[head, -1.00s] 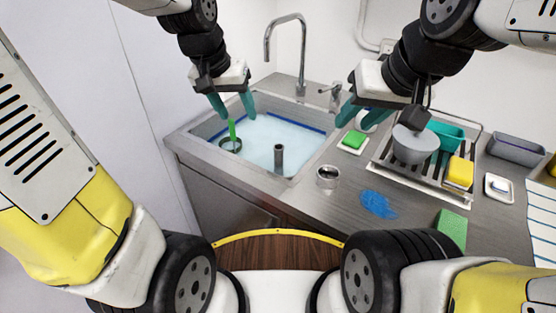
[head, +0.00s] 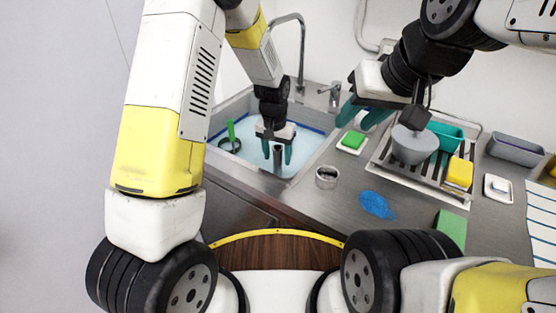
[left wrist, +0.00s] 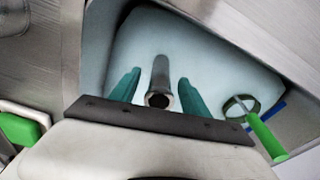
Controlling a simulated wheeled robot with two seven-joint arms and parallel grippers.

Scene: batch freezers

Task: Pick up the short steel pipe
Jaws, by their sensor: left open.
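The short steel pipe (head: 278,160) stands upright in the water-filled sink (head: 226,112), towards its right front side. My left gripper (head: 277,150) is open above the sink, with its teal fingers on either side of the pipe's upper part. In the left wrist view the pipe (left wrist: 160,84) lies between the two fingers (left wrist: 157,90), with a gap on each side and its open end towards the camera. My right gripper (head: 360,108) is over the counter right of the sink, with its teal fingers apart and nothing seen between them.
A green-handled strainer (head: 230,138) is in the sink's left part. The faucet (head: 301,50) rises behind. A metal ring or cup (head: 327,177), a green sponge on a dish (head: 352,140), a blue cloth (head: 377,205) and a dish rack (head: 390,180) are on the counter.

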